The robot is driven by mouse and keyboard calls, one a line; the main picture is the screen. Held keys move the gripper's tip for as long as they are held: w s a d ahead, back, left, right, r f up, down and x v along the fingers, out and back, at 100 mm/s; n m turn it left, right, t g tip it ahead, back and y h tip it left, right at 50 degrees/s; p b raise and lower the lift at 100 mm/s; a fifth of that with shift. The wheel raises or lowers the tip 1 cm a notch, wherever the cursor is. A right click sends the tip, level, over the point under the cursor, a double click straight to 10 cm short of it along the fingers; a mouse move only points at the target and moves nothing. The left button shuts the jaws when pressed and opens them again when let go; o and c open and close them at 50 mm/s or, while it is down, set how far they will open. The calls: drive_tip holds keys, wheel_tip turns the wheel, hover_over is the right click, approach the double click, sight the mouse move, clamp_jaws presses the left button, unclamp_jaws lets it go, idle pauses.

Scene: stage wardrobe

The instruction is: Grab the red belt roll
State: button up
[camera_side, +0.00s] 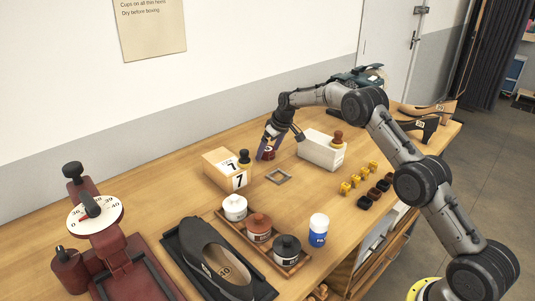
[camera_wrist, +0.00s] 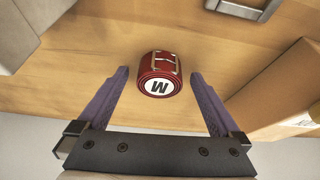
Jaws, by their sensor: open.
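The red belt roll (camera_wrist: 160,74) lies on the wooden table in the wrist view, with a metal buckle and a white round label marked W. My gripper (camera_wrist: 160,82) is open, with one purple finger on each side of the roll. The roll sits between the fingertips, and gaps show on both sides. In the side view my gripper (camera_side: 268,150) points down near the back of the table, and the roll (camera_side: 269,153) is mostly hidden behind the fingers.
A wooden box marked 7 (camera_side: 216,171) stands left of my gripper, and a white box (camera_side: 318,151) stands to the right. A metal square frame (camera_side: 278,176) lies in front. Jars in a tray (camera_side: 278,263), a blue-white bottle (camera_side: 319,230) and a black shoe (camera_side: 212,259) are nearer.

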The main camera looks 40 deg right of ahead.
drive_tip(key=c, duration=1.5)
drive_tip(key=shift+r, duration=0.1)
